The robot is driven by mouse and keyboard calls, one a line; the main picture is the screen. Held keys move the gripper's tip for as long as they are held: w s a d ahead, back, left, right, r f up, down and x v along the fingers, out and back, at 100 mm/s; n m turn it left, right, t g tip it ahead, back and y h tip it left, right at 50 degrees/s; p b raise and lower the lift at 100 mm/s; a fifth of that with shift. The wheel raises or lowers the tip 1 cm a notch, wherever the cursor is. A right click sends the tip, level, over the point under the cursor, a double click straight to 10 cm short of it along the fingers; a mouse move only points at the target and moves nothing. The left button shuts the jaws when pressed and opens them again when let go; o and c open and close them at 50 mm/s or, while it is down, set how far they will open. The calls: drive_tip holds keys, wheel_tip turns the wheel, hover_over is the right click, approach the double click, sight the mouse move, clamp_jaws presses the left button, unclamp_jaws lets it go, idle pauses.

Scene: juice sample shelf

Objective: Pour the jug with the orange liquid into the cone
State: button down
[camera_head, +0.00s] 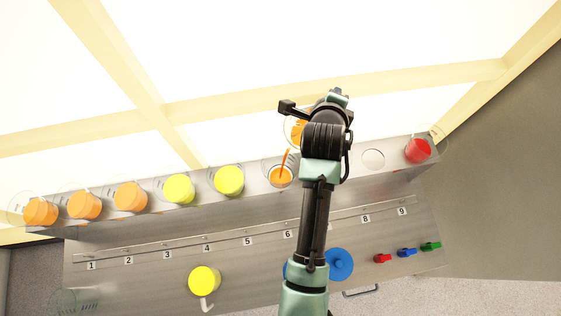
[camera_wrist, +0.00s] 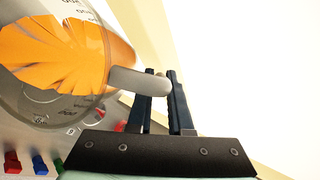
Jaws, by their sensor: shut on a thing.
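A clear jug with orange liquid (camera_wrist: 60,50) fills the left of the wrist view. My gripper (camera_wrist: 161,78) is shut on its pale handle (camera_wrist: 140,80). In the head view the jug (camera_head: 296,130) is raised above the back shelf, mostly hidden behind my arm. It is tilted, and a thin orange stream (camera_head: 285,158) runs down from it. The stream falls into a clear container (camera_head: 281,176) on the shelf, which I take for the cone; it holds orange liquid. Its exact shape is hard to tell from above.
The back shelf (camera_head: 330,172) holds several orange containers (camera_head: 84,205), two yellow ones (camera_head: 229,180), a pale one (camera_head: 373,159) and a red one (camera_head: 418,150). In front stand a yellow jug (camera_head: 204,280), a blue-topped thing (camera_head: 338,264) and small coloured pieces (camera_head: 406,252).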

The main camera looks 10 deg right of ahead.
drive_tip(key=shift+s+a+r+t+h+b, duration=0.3)
drive_tip(key=shift+a+t+h+b, duration=0.35)
drive_tip(key=shift+b, duration=0.75)
idle(3.6)
drive_tip(key=shift+d, duration=0.15)
drive_tip(key=d+r+g+y+p, duration=0.1)
drive_tip(key=p, duration=0.2)
drive_tip(key=w+d+g+y+p, duration=0.1)
drive_tip(key=p, duration=0.3)
drive_tip(key=shift+w+r, duration=0.2)
drive_tip(key=shift+r, duration=0.15)
drive_tip(key=shift+w+d+f+g+y, duration=0.1)
drive_tip(key=shift+f+g+y, duration=0.4)
drive_tip(key=shift+f, duration=0.3)
drive_tip(key=shift+w+d+m+g+y+p, duration=0.25)
drive_tip(key=shift+d+m+y+p, duration=0.05)
drive_tip(key=shift+m+y+p, duration=0.15)
drive_tip(key=w+d+f+m+g+y+b, duration=0.1)
drive_tip(key=d+f+g+y+b, duration=0.3)
drive_tip(key=b, duration=0.8)
drive_tip(key=shift+w+f+y, duration=0.6)
drive_tip(key=shift+w+f, duration=0.2)
drive_tip(key=shift+w, duration=0.1)
drive_tip(key=shift+r+y+b, duration=0.15)
drive_tip(key=shift+y+b, duration=0.15)
drive_tip(key=shift+b, duration=0.55)
